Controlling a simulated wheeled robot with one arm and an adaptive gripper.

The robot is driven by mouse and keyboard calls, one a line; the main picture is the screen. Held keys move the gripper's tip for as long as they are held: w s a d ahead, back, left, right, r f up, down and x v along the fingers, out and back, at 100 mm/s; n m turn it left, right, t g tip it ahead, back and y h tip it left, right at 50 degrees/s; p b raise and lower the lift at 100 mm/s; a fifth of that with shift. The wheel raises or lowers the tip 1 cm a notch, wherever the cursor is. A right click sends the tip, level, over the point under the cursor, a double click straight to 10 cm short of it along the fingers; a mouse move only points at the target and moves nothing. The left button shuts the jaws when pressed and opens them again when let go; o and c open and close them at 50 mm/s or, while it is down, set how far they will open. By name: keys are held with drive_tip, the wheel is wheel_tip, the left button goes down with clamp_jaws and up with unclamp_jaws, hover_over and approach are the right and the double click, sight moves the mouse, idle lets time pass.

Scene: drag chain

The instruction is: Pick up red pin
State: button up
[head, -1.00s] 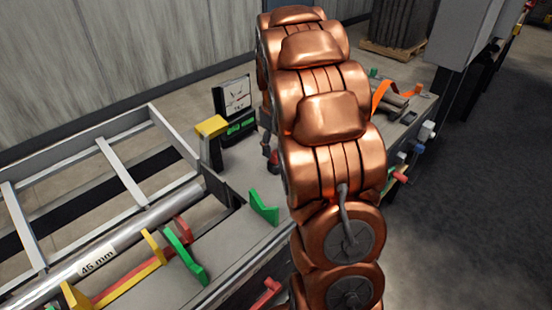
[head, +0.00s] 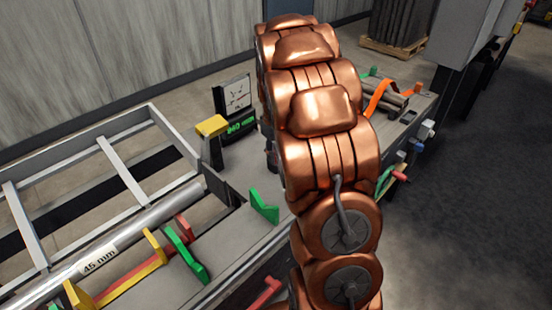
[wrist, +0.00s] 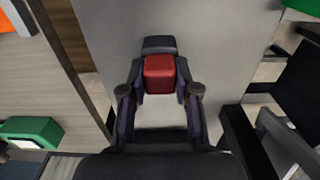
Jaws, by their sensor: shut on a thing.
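The red pin (wrist: 159,73) shows as a red block between the two dark fingers of my gripper (wrist: 160,80) in the wrist view. The fingers press on its left and right sides. A dark grey piece lies just beyond the red block, and the lower part of the pin cannot be made out. A pale grey flat surface (wrist: 205,40) lies behind it. In the head view my copper arm hides the pin and most of my gripper.
A grey bench (head: 228,175) carries a yellow-topped post (head: 211,126), a dial unit with a green display (head: 238,127) and green brackets (head: 264,206). A steel bar marked 45 mm (head: 130,230) lies left. An orange strap (head: 378,97) lies behind my arm. Open floor (head: 470,200) is right.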

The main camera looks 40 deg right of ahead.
sight(275, 152)
clamp_jaws()
drive_tip(key=shift+r, duration=0.1)
wheel_tip(275, 152, up, 10)
drive_tip(key=shift+f+b, duration=0.1)
drive_tip(key=shift+b, duration=0.6)
drive_tip(key=shift+o, duration=2.1)
unclamp_jaws()
clamp_jaws()
